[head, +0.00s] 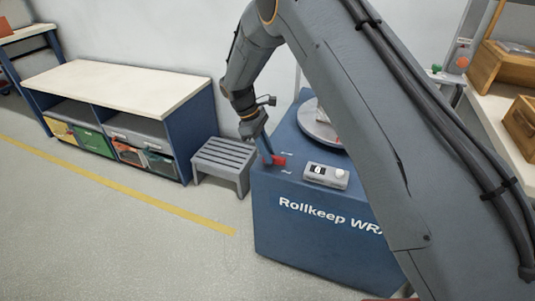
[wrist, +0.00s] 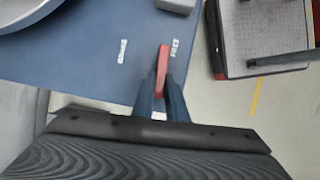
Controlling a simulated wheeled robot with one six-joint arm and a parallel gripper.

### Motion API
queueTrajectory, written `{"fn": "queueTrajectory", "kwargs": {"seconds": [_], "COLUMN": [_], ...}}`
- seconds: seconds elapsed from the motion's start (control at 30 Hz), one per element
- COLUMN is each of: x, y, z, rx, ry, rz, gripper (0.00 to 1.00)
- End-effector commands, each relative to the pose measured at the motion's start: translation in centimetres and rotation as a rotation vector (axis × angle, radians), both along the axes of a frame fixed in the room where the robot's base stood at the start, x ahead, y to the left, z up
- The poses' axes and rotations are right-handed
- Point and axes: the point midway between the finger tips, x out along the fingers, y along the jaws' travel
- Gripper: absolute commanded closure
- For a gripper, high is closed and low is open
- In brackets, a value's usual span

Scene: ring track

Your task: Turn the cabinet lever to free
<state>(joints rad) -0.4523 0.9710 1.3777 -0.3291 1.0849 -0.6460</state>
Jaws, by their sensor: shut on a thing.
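The blue cabinet (head: 300,236), marked "Rollkeep", stands in the middle of the head view. Its red lever (head: 279,160) is at the left end of the top, and it also shows in the wrist view (wrist: 163,60). My gripper (head: 267,159) reaches down to the lever from above. In the wrist view its two blue fingers (wrist: 162,88) are shut on the red lever, one on each side. Two small white labels are on the top; in the wrist view the lever lies close beside the right one (wrist: 175,48), apart from the left one (wrist: 122,51). Their words are blurred.
A grey control box (head: 326,175) and a round grey plate (head: 318,124) are on the cabinet top. A grey slatted stool (head: 221,158) stands close to the cabinet's left. A bench with bins (head: 120,88) is farther left. The floor in front is clear.

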Motion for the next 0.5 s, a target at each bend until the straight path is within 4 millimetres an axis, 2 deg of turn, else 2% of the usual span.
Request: {"fn": "queueTrajectory", "kwargs": {"seconds": [0.5], "x": [0.08], "y": [-0.1], "z": [0.08], "rx": [0.0], "ry": [-0.001], "rz": [-0.092], "gripper": [1.0]}}
